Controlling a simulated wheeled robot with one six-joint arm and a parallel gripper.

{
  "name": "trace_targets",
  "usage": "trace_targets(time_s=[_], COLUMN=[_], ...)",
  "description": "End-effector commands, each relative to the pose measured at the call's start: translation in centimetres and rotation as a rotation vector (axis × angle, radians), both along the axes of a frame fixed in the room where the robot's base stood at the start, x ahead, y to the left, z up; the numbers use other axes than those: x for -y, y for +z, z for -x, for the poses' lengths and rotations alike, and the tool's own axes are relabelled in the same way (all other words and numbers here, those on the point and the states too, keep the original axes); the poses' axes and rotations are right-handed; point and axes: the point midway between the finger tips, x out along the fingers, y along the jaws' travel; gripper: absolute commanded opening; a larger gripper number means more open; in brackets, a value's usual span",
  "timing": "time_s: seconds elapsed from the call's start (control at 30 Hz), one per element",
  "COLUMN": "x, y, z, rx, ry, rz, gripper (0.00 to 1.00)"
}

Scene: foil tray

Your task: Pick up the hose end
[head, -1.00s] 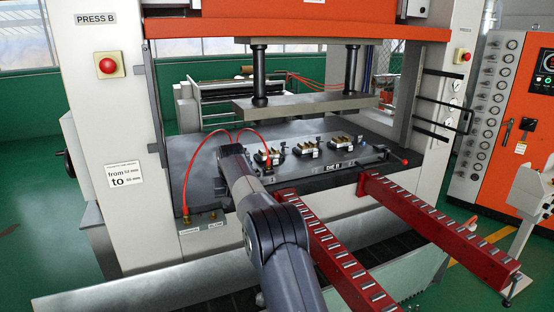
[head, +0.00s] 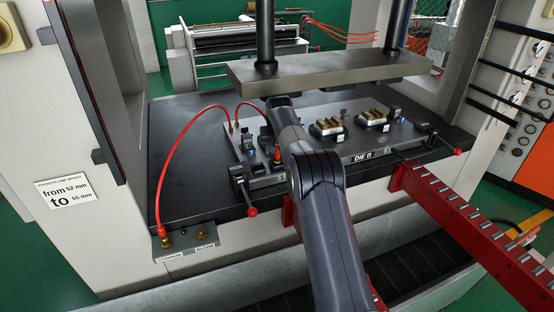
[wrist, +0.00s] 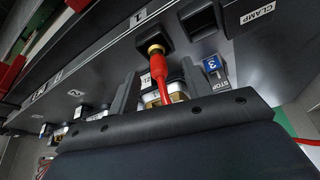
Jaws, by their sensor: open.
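The red hose (head: 181,142) arcs from a bracket on the press's lower left up and over to the die (head: 232,150). In the wrist view the hose end (wrist: 159,66) is a red sleeve with a brass tip, at the die face near the "1" label. My gripper (wrist: 160,84) is open, with a grey finger on either side of the hose end. I cannot tell whether either finger touches it. In the head view my arm largely hides the gripper, and a red and brass end (head: 277,153) shows beside the arm.
The upper press plate (head: 330,72) hangs above the die. Red-knobbed clamps (head: 252,211) stand at the die's front corners. Red roller rails (head: 470,220) reach out at the right. The bed's left part (head: 180,180) is mostly clear, crossed by the hose.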

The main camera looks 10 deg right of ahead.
Motion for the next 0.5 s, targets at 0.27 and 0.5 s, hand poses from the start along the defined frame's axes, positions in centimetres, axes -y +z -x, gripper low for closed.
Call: trace_targets(time_s=[0.27,0.5], x=[0.4,0.4], y=[-2.5,-4.2], z=[-1.5,-2.1], rx=[-0.002,-0.001], ry=[0.000,0.000], rz=[0.000,0.000], gripper=[0.47,0.47])
